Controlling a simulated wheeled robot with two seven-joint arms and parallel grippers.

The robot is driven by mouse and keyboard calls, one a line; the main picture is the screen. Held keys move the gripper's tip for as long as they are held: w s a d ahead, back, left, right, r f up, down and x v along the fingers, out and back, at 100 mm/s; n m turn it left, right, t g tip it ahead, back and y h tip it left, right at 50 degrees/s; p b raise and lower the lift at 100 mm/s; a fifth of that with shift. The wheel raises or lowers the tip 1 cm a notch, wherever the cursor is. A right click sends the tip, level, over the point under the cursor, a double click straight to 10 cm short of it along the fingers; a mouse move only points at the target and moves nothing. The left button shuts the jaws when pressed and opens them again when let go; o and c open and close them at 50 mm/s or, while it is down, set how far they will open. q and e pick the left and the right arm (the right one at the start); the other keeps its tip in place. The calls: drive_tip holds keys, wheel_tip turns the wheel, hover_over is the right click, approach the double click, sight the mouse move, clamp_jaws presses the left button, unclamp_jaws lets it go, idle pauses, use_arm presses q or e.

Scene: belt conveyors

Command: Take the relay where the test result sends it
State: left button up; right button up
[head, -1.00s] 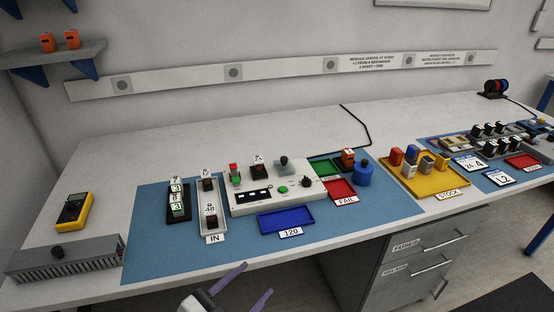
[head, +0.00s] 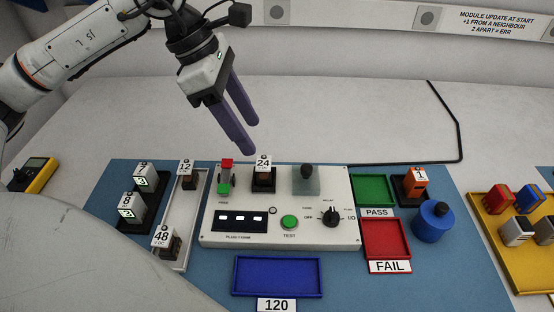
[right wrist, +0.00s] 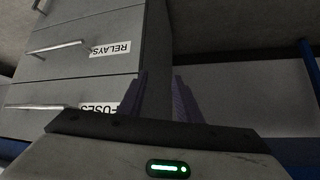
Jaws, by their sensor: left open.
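A dark relay labelled 24 (head: 263,182) stands upright in the white tester (head: 215,236). Relays labelled 12 (head: 188,182) and 48 (head: 172,246) stand in the white IN tray (head: 186,215). The green PASS tray (head: 373,190), the red FAIL tray (head: 386,238) and the blue 120 tray (head: 278,276) look empty. The tester has a green TEST button (head: 289,222) and a black knob (head: 331,216); its small round lamp (head: 272,210) looks unlit. My left gripper (head: 247,145) is open and empty above the tester's back edge. My right gripper (right wrist: 160,98) is open and empty before the drawers.
Black holders with modules 7 (head: 146,178) and 8 (head: 130,208) stand left of the IN tray. An orange module labelled 1 (head: 415,188) and a blue knobbed pot (head: 433,224) stand right of the trays. The yellow stock tray (head: 495,240) is further right. The bench behind the tester is clear.

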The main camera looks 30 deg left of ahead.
sight(263, 162)
use_arm(q)
drive_tip(key=x, duration=0.2)
drive_tip(key=s+x, duration=0.1)
drive_tip(key=x, duration=0.5)
drive_tip(key=shift+s+f, duration=0.1)
drive_tip(key=shift+f, duration=0.2)
drive_tip(key=shift+d+f, duration=0.2)
drive_tip(key=shift+f, duration=0.25)
drive_tip(key=c, duration=1.1)
wheel_tip(263, 162, up, 10)
drive_tip(key=shift+r+p, duration=0.1)
drive_tip(key=shift+p, duration=0.25)
